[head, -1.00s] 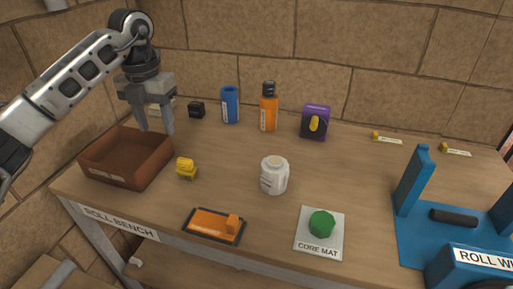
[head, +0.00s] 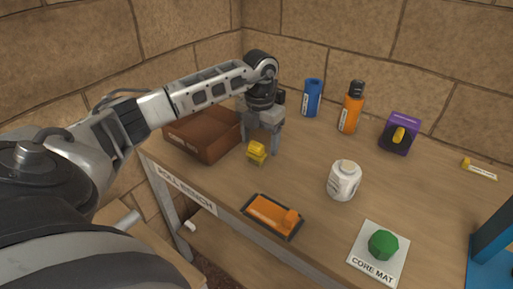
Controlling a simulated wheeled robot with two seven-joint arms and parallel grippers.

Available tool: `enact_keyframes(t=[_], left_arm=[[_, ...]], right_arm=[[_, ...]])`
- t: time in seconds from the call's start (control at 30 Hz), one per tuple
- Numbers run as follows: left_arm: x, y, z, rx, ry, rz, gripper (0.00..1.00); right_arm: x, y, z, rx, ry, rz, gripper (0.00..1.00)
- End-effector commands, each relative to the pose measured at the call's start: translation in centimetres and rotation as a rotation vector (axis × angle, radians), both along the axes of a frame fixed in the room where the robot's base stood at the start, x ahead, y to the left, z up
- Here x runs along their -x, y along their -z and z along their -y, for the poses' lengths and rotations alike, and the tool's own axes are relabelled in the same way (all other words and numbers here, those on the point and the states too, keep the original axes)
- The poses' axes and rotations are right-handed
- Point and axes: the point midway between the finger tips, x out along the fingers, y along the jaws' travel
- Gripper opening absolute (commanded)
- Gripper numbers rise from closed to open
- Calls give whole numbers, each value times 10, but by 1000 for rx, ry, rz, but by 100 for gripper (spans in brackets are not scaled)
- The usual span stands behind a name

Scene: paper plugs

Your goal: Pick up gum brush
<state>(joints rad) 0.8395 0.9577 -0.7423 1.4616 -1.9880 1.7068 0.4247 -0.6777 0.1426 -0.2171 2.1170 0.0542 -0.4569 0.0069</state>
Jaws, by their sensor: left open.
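No label that I can read names a gum brush, so I cannot tell for sure which thing it is. A small yellow piece (head: 256,153) stands on the bench right of the brown box. My left gripper (head: 262,142) points down with its fingers apart, just behind and right of the yellow piece in the picture. Nothing shows between the fingers; I cannot tell whether they touch the yellow piece. A white jar (head: 343,182) with a pale top stands to the right. My right gripper is out of view.
The brown box (head: 205,137) is left of my gripper. An orange piece on a dark tray (head: 271,216) lies near the front edge. A green piece (head: 383,244) sits on the core mat (head: 365,265). Blue (head: 312,98) and orange (head: 351,108) bottles and a purple block (head: 399,134) stand behind.

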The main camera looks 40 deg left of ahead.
Motion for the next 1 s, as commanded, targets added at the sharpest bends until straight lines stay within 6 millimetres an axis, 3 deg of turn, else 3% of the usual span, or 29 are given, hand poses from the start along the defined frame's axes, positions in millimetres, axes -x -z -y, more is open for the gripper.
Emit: enact_keyframes(t=[0.2,0.5,0.53,0.7,1.0], left_arm=[[3,32,-4,0,-1,-3,71],[2,39,-4,-1,0,0,71],[2,39,-4,-1,0,0,68],[2,39,-4,-1,0,0,21],[2,37,-4,0,0,0,21]], right_arm=[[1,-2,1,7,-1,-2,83],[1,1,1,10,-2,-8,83],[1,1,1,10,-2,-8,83],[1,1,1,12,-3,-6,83],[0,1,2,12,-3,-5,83]])
